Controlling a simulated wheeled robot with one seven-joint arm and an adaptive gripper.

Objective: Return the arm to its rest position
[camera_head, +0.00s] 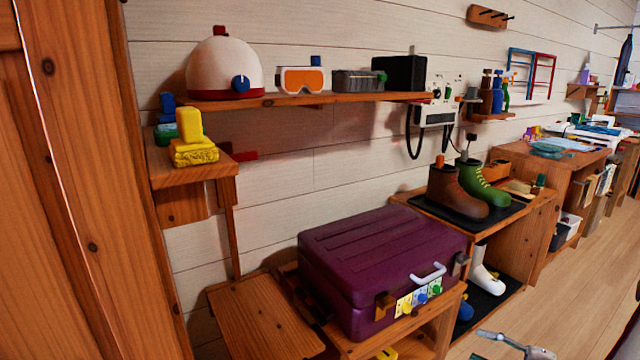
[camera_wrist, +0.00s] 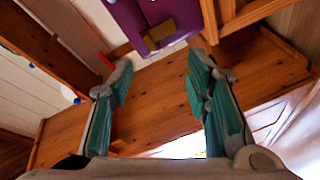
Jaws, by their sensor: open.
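My gripper (camera_wrist: 163,85) shows in the wrist view with its two teal-padded fingers spread wide apart and nothing between them. In the head view, a grey part of my arm (camera_head: 515,346) shows at the bottom edge, right of centre, low over the floor. It is apart from the purple suitcase (camera_head: 385,250) and the wooden bench. The suitcase also shows beyond the fingertips in the wrist view (camera_wrist: 172,14). Most of my arm is out of the head view.
The closed suitcase sits on a low wooden bench. A shoe cabinet (camera_head: 540,215) with brown and green boots stands to its right. A wall shelf (camera_head: 330,99) holds a helmet and goggles. The wooden floor (camera_head: 570,285) at the right is clear.

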